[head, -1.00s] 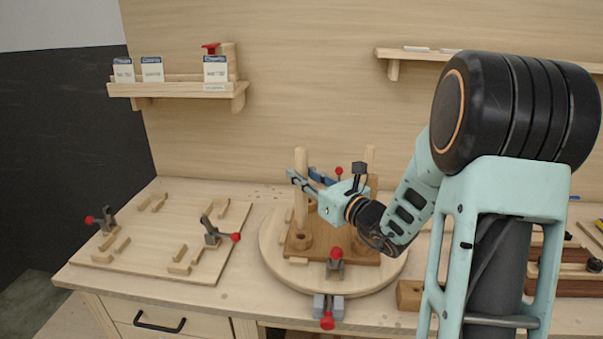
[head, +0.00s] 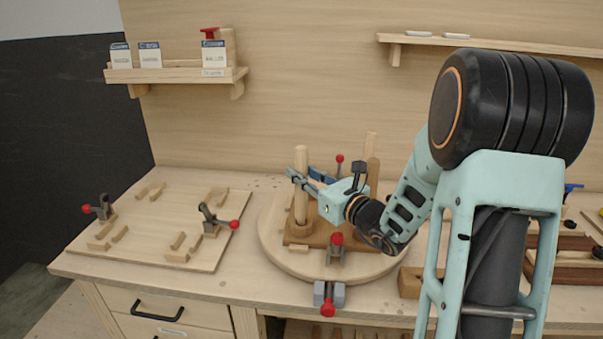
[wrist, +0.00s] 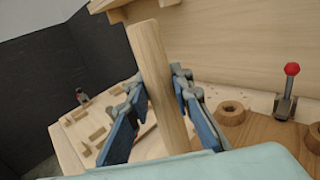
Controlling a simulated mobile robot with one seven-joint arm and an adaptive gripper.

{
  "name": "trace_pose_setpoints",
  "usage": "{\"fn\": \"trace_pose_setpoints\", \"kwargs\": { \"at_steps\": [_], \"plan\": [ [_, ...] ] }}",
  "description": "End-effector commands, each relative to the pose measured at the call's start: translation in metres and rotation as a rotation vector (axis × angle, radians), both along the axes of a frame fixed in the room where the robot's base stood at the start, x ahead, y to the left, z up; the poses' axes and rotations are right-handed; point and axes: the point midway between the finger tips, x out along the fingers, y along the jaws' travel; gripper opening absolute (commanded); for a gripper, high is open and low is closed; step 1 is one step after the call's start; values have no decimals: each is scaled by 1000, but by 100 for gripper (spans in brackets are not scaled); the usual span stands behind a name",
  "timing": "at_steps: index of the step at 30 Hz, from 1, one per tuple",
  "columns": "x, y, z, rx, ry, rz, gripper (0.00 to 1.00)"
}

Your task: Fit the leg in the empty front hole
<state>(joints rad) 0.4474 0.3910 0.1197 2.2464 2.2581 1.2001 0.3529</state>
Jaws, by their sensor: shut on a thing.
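My gripper (head: 312,182) is shut on a pale wooden leg (head: 301,165), which stands close to upright over the seat board's front left. The leg's lower end meets a round raised collar (head: 300,229) in the head view; I cannot tell how far it sits in the hole. In the wrist view the leg (wrist: 158,85) runs between the blue finger pads, and its lower end is hidden. The brown seat board (head: 320,238) lies on a round pale turntable (head: 275,254). Another collar with an open-looking hole (wrist: 231,112) shows right of the leg in the wrist view.
Another upright leg (head: 370,143) stands at the back right of the seat. A red-knobbed clamp (head: 337,246) is at the seat's front edge, and another red knob (head: 340,158) is behind. A fixture board (head: 150,250) with clamps lies left.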

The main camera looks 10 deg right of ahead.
Motion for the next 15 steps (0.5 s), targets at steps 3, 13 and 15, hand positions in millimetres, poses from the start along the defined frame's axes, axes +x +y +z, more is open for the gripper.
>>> {"fn": "trace_pose_setpoints", "kwargs": {
  "at_steps": [3, 13, 15],
  "plan": [
    [0, 0, 1, 0, -1, 0, 0],
    [0, 0, -2, 0, -1, 0, 0],
    [0, 0, -3, 0, -1, 0, 0]
  ]
}}
